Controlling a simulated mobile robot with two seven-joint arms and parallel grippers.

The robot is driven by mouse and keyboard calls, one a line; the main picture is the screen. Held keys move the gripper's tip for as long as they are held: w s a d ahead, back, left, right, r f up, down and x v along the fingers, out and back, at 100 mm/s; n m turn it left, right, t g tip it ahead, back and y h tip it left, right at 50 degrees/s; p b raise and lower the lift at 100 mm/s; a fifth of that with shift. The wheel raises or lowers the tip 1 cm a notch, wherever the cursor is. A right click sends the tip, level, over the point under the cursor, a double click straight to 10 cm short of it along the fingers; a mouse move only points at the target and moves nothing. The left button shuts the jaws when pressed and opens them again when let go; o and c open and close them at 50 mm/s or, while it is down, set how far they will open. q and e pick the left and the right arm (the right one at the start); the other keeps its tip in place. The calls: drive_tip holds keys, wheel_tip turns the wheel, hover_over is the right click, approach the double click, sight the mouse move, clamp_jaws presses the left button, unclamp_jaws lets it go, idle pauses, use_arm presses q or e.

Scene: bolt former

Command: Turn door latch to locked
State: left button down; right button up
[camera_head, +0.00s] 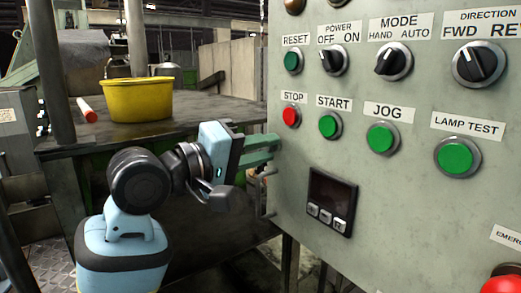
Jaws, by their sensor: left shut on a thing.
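A grey-green control cabinet (395,200) fills the right half of the head view. My left gripper (266,151) reaches from the left to the cabinet's left edge. My right gripper is not in view.
The cabinet face carries selector switches, green buttons, a red STOP button (291,116), a small dark display (331,201) and a red emergency button (502,281). A yellow bucket (136,100) and a red cylinder (87,110) are on a dark table (190,113) behind my arm.

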use_arm(q)
drive_tip(key=shift+n, duration=2.3)
drive_tip(key=c, duration=1.2)
unclamp_jaws()
drive_tip(key=shift+c, duration=0.2)
drive_tip(key=v, duration=0.7)
drive_tip(key=shift+s+a, duration=0.25)
drive_tip(key=shift+a, duration=0.05)
